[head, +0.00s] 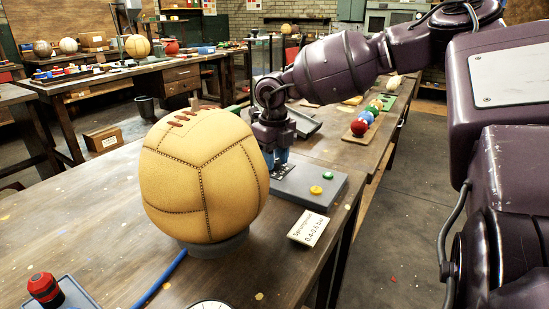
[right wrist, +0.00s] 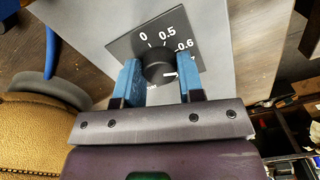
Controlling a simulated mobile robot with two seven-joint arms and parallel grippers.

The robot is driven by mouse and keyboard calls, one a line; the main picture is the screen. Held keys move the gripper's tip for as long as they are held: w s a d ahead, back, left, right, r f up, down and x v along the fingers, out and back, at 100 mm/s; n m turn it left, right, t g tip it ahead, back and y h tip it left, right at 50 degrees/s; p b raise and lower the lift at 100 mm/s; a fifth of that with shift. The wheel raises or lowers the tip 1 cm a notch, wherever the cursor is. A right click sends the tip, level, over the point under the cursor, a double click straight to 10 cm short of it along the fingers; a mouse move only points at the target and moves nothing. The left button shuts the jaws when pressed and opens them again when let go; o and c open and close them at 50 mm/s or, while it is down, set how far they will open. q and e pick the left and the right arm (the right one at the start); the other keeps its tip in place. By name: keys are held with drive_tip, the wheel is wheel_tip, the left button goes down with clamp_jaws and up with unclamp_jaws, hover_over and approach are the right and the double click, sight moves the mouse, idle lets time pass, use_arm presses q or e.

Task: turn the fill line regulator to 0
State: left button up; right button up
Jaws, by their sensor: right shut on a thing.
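The regulator knob (right wrist: 158,66) is black and round and sits on a dark dial plate (right wrist: 122,46) marked 0, 0.5, 0.6 and a further number partly hidden by a finger. A white mark on the knob points right, below the 0.6 and toward that hidden number, away from the 0. My right gripper (right wrist: 160,82) has blue fingers, one on each side of the knob, shut on it. In the head view my right gripper (head: 276,156) reaches down onto the grey regulator box (head: 310,188), hiding the knob. My left gripper is not in view.
A large tan leather ball (head: 205,175) stands on a grey ring close left of my right gripper. A blue hose (head: 160,280) runs along the table. A card (head: 314,228) lies before the box. A red-topped device (head: 45,287) is at front left. Coloured balls (head: 367,117) lie behind.

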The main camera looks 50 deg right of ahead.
drive_tip(key=n, duration=0.4)
drive_tip(key=shift+n, duration=0.4)
drive_tip(key=n, duration=0.4)
drive_tip(key=shift+n, duration=0.3)
drive_tip(key=n, duration=0.4)
drive_tip(key=shift+n, duration=2.5)
drive_tip(key=o, duration=0.9)
